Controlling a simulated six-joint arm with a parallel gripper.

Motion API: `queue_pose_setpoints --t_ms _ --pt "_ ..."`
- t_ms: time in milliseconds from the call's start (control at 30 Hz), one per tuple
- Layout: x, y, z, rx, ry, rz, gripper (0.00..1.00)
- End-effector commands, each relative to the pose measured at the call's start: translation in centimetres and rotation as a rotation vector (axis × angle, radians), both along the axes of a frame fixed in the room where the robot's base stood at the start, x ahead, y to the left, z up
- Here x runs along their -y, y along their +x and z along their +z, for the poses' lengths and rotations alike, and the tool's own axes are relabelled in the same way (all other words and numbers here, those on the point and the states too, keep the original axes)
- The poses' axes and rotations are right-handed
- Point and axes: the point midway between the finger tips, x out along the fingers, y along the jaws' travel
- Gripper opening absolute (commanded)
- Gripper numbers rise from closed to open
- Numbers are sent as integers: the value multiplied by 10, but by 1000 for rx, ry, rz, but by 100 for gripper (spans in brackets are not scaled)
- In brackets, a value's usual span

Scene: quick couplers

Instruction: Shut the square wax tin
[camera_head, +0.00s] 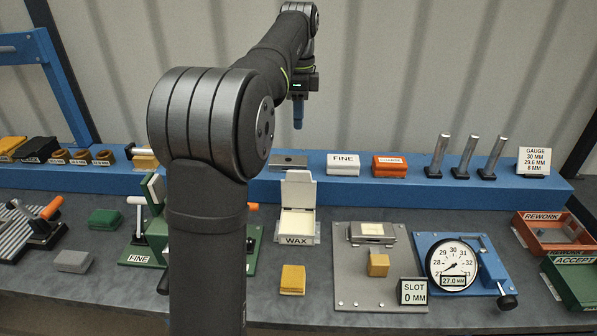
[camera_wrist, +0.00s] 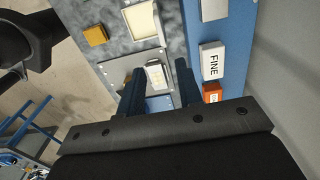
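The square wax tin (camera_head: 297,224) is white and stands behind a "WAX" label at the middle of the bench. Its lid (camera_head: 299,189) stands up at the back, so the tin is open and its cream-coloured inside shows. In the wrist view the tin (camera_wrist: 141,20) is at the top, partly cut off by the frame edge. My gripper (camera_head: 298,122) hangs fingers-down, high above and behind the tin, touching nothing. In the wrist view its two dark blue fingers (camera_wrist: 159,78) are apart with nothing held between them.
A blue shelf behind carries a white "FINE" box (camera_head: 343,165), an orange box (camera_head: 389,167) and upright metal pins (camera_head: 465,158). A yellow block (camera_head: 293,279) lies in front of the tin. A grey plate (camera_head: 370,290) and dial gauge (camera_head: 452,265) stand to the right.

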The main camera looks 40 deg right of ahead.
Motion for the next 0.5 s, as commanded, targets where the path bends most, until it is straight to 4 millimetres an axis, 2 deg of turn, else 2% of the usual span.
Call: queue_pose_setpoints --t_ms 167,500 --pt "-1 -1 -26 -2 4 1 33" --pt "-2 -1 -101 -1 4 3 33"
